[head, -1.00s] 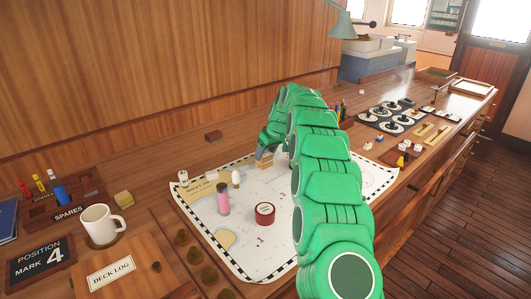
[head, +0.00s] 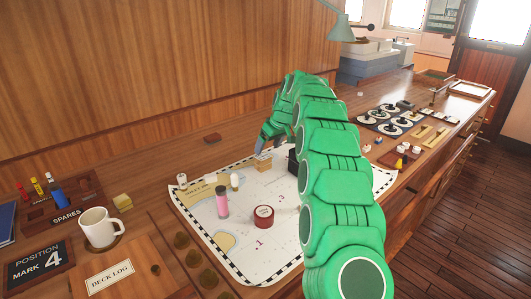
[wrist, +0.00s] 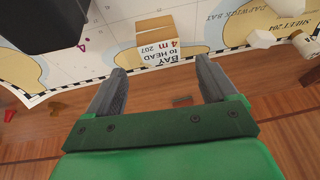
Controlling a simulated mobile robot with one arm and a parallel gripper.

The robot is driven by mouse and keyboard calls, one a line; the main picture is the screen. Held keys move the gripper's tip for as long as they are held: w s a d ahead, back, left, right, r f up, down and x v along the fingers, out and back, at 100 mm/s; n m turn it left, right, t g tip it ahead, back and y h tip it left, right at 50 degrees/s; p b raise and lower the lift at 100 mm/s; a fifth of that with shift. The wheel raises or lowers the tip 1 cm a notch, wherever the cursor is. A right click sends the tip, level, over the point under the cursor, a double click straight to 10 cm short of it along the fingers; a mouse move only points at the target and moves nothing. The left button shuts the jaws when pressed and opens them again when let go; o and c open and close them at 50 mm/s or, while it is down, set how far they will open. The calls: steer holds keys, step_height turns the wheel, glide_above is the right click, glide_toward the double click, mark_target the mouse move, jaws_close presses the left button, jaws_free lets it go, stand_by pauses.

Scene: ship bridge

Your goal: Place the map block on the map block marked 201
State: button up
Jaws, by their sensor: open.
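A pale wooden map block (head: 263,163) stands on the chart near its far edge. In the wrist view the wooden block (wrist: 157,45) shows a white face lettered "BAY to HEAD", "4 m" and a small number like 207 or 201. A seam crosses it; I cannot tell whether this is one block or two stacked. My gripper (head: 264,146) is open and empty. In the wrist view its fingertips (wrist: 162,65) are spread wider than the block, at its near side, with gaps on both sides. My arm hides part of the chart.
The chart (head: 240,262) also holds a pink bottle (head: 222,203), a round red tin (head: 263,217) and small white pieces (head: 235,181). A mug (head: 98,227) is at the left. The wooden counter behind is mostly clear.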

steer(key=v, duration=0.6)
steer(key=shift+r, duration=0.3)
steer(key=shift+s+d, duration=0.15)
steer(key=s+d+r+m+g, duration=0.1)
steer(key=s+d+r, duration=0.15)
steer(key=s, duration=0.65)
steer(key=s+d+r+m+h, duration=0.1)
steer(key=s+d+r+m, duration=0.15)
steer(key=s, duration=0.65)
steer(key=s+d+r+g, duration=0.1)
steer(key=s+d, duration=0.3)
steer(key=s, duration=0.5)
steer(key=s+d+f+m+h, duration=0.1)
steer(key=s+d+f, duration=0.1)
steer(key=s, duration=1)
steer(key=s+d+f+m+g+h, duration=0.1)
steer(key=s+d+f+m, duration=0.1)
steer(key=s, duration=1)
steer(key=s+d+f+m+g, duration=0.1)
steer(key=s+d+f, duration=0.3)
steer(key=s, duration=0.8)
steer(key=shift+s+d+f+m+h, duration=0.15)
steer(key=shift+s+d+m+h, duration=0.25)
steer(key=shift+d+m, duration=0.55)
